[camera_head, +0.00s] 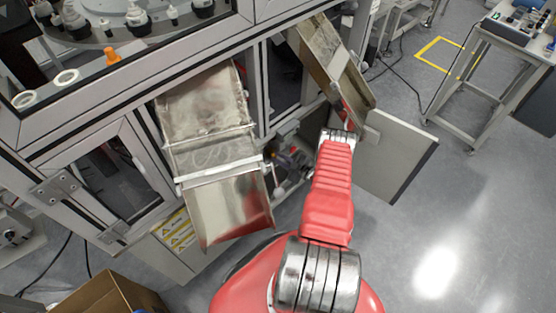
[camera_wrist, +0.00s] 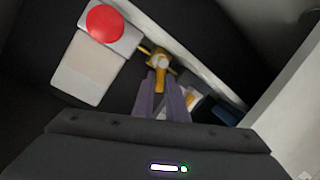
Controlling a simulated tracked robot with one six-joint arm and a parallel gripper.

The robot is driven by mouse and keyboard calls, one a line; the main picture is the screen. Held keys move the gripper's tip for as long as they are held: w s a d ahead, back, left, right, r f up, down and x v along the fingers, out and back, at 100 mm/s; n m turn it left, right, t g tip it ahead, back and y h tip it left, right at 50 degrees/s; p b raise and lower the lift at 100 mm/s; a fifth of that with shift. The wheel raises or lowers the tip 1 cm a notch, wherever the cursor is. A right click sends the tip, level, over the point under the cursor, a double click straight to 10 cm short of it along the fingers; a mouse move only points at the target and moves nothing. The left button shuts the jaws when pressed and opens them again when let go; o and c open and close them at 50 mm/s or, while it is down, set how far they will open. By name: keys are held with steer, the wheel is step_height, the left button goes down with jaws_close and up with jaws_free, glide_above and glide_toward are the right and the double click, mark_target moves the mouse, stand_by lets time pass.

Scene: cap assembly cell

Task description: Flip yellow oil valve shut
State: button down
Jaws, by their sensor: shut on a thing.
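The yellow oil valve (camera_wrist: 158,60) shows in the upper middle of the wrist view, with a pale centre and a small arm sticking out to its upper left. My gripper (camera_wrist: 161,78) reaches up to it from below, and its two purplish fingers are shut on the valve. The fingertips hide the valve's lower part, so I cannot tell how far its handle is turned. In the head view my red arm reaches toward the machine's open lower bay, and I cannot make out the valve there.
A red round button (camera_wrist: 105,23) on a pale box is left of the valve. A pale bar runs diagonally close behind it. In the head view, a metal chute (camera_head: 230,210) stands left of my arm and an open door panel (camera_head: 397,155) right. A cardboard box (camera_head: 95,295) sits lower left.

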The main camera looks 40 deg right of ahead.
steer(key=m+y, duration=0.1)
steer(key=m, duration=0.1)
steer(key=d+m, duration=0.1)
steer(key=m, duration=0.1)
steer(key=shift+d+f+m+y, duration=0.2)
steer(key=shift+m+y, duration=0.1)
steer(key=shift+y, duration=0.1)
steer(key=shift+t, duration=0.3)
steer(key=shift+s, duration=0.1)
steer(key=c, duration=2)
jaws_free()
steer(key=shift+r, duration=0.15)
steer(key=shift+c, duration=0.2)
steer(key=shift+d, duration=0.1)
steer(key=v, duration=1.3)
steer(key=shift+s, duration=0.35)
